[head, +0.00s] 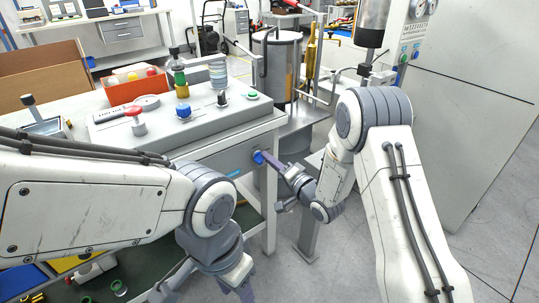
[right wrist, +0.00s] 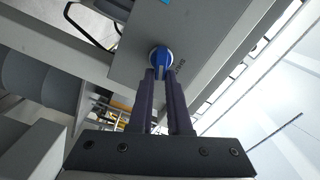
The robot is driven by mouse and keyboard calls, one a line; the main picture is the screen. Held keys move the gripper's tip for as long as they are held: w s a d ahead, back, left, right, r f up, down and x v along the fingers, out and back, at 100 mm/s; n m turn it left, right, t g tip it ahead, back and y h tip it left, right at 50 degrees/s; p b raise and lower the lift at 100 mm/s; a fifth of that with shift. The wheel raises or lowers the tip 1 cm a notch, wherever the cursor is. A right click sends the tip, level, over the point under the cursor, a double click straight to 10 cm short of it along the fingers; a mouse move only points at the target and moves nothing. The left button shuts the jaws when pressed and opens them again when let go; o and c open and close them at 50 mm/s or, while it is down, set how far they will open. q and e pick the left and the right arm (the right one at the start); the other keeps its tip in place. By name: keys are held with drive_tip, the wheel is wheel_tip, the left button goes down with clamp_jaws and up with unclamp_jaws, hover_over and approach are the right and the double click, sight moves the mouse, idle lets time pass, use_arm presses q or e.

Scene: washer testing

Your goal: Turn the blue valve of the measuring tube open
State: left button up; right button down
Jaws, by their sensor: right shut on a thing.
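A blue knob (head: 258,157) sits on the grey front face of the bench, near its right end; I take it for the blue valve. In the right wrist view the blue knob (right wrist: 160,56) is on a pale round base, at the fingertips. My right gripper (head: 266,159) is shut on this knob, its dark purple fingers (right wrist: 160,76) pointing at the panel. The fingertips partly hide the knob. My left gripper (head: 205,292) is at the bottom edge of the head view, cut off, well away from the knob.
The bench top (head: 150,108) carries a red knob (head: 134,114), another blue knob (head: 183,110), bottles and an orange bin (head: 133,88). A grey cabinet (head: 465,110) stands at the right.

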drive_tip(key=shift+w+d+f+m+p, duration=0.15)
drive_tip(key=shift+m+p, duration=0.4)
drive_tip(key=shift+m, duration=0.6)
drive_tip(key=shift+s+a+f+m+p, duration=0.15)
drive_tip(key=shift+m+p, duration=0.4)
drive_tip(key=shift+m, duration=0.6)
drive_tip(key=shift+w+d, duration=0.1)
drive_tip(key=shift+d, duration=0.05)
drive_tip(key=c, duration=0.9)
unclamp_jaws()
drive_tip(key=shift+o, duration=0.2)
drive_tip(key=p+v, duration=0.1)
drive_tip(key=v, duration=0.9)
drive_tip(key=shift+s, duration=0.25)
